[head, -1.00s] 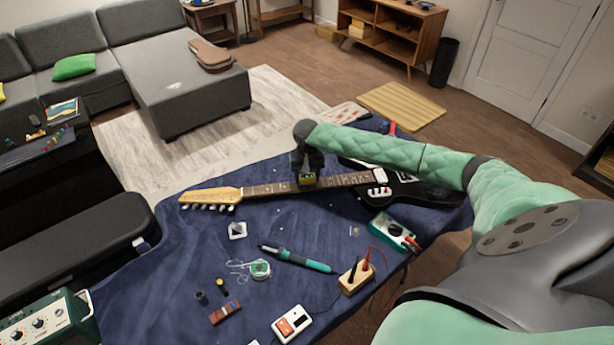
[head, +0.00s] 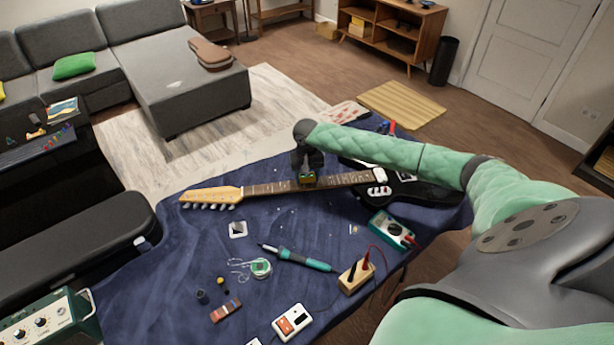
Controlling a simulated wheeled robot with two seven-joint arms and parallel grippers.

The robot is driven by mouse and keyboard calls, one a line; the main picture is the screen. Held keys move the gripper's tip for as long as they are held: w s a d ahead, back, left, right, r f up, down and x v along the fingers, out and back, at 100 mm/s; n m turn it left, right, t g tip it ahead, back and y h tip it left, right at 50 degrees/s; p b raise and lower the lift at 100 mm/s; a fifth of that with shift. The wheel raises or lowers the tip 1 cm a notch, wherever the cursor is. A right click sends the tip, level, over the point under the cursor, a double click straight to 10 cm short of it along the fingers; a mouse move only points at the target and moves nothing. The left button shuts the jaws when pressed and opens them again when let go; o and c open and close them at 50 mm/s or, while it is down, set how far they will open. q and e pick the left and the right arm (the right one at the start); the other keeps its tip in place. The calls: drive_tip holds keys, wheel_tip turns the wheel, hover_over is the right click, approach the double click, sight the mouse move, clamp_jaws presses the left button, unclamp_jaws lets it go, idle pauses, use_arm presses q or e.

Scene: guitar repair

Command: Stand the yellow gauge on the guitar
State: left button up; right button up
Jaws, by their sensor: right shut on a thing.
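The guitar (head: 265,188) lies on the blue cloth of the table, its neck pointing left and its black body at the right. My right gripper (head: 307,174) is over the middle of the neck, pointing down. It is shut on the small yellow gauge (head: 308,180), which shows just below the fingers at the fretboard. The gauge looks upright, but I cannot tell whether it touches the neck. The fingers hide part of it. My left gripper is not in view.
On the blue cloth (head: 180,270) in front of the guitar are a soldering iron (head: 297,258), a green multimeter (head: 392,229), a wooden block with probes (head: 356,277), a white-and-orange device (head: 292,322) and a solder coil (head: 261,268). A black case (head: 70,235) is at left.

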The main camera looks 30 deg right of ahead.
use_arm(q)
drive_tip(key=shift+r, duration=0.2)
use_arm(e)
drive_tip(key=shift+f, duration=0.3)
idle(0.4)
drive_tip(key=o, duration=1.6)
drive_tip(key=shift+r+p, duration=1.1)
drive_tip(key=shift+p, duration=0.25)
drive_tip(key=shift+r+p, duration=1.25)
drive_tip(key=shift+p, duration=0.05)
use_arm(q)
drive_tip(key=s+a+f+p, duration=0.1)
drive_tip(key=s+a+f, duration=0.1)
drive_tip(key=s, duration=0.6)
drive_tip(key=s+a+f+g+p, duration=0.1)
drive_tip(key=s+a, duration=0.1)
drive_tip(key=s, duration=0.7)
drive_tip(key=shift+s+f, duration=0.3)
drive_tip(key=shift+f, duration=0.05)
use_arm(e)
drive_tip(key=shift+r, duration=1.15)
